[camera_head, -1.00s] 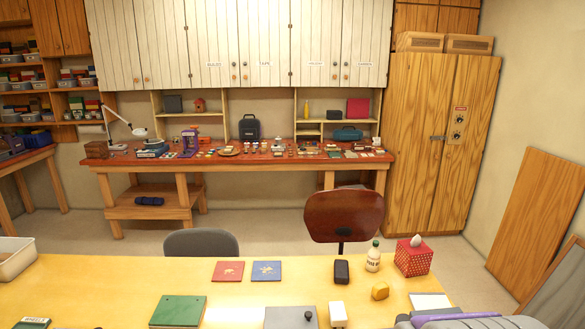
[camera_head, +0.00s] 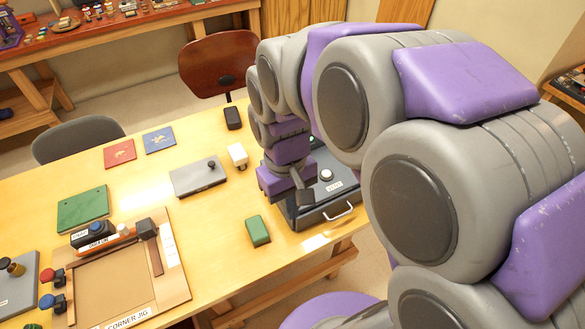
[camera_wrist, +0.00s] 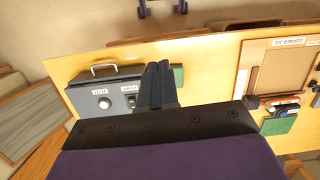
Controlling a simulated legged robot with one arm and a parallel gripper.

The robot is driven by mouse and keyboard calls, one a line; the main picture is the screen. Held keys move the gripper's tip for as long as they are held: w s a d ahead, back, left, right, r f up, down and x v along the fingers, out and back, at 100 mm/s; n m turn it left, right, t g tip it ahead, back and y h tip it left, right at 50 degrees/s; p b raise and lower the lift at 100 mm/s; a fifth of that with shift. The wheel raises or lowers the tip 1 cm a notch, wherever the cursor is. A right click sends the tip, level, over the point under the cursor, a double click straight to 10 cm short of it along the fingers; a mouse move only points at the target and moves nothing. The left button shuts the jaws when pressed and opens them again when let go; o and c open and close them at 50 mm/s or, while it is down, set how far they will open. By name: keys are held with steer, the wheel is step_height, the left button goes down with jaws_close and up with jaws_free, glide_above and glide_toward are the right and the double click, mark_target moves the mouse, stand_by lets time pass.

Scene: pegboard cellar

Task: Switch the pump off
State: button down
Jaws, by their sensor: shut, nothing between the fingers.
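The dark grey box (camera_head: 328,202) stands at the table's right end, with a silver handle on its front. A pale round knob (camera_head: 326,175) and a white label, apparently VENT, are on its top. In the wrist view the box (camera_wrist: 88,101) shows the knob (camera_wrist: 105,103), a second, unreadable label (camera_wrist: 129,88) and a small dark switch-like part (camera_wrist: 132,101) beside my fingers. A small green spot shows behind my arm in the head view. My gripper (camera_head: 304,197) is shut and empty over the box's left part, and it also shows in the wrist view (camera_wrist: 158,68). I cannot tell whether it touches.
A green block (camera_head: 257,230) lies just left of the box. A white object (camera_head: 237,156), a grey plate with a knob (camera_head: 199,177) and a black object (camera_head: 232,118) lie farther back. A corner jig (camera_head: 172,245) fills the front left. Bare tabletop lies between them.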

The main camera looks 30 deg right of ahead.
steer(key=w+d+f, duration=0.4)
steer(key=w+d, duration=0.2)
steer(key=w, duration=0.5)
steer(key=w+d+f, duration=0.3)
steer(key=w+d, duration=0.3)
steer(key=w, duration=0.5)
steer(key=shift+m, duration=0.3)
steer(key=f+b, duration=0.1)
steer(key=f, duration=0.3)
steer(key=s+f+b, duration=0.1)
steer(key=f, duration=0.4)
steer(key=s+f, duration=0.1)
steer(key=f, duration=0.3)
steer(key=shift+s+f+b, duration=0.25)
steer(key=shift+f+b, duration=0.15)
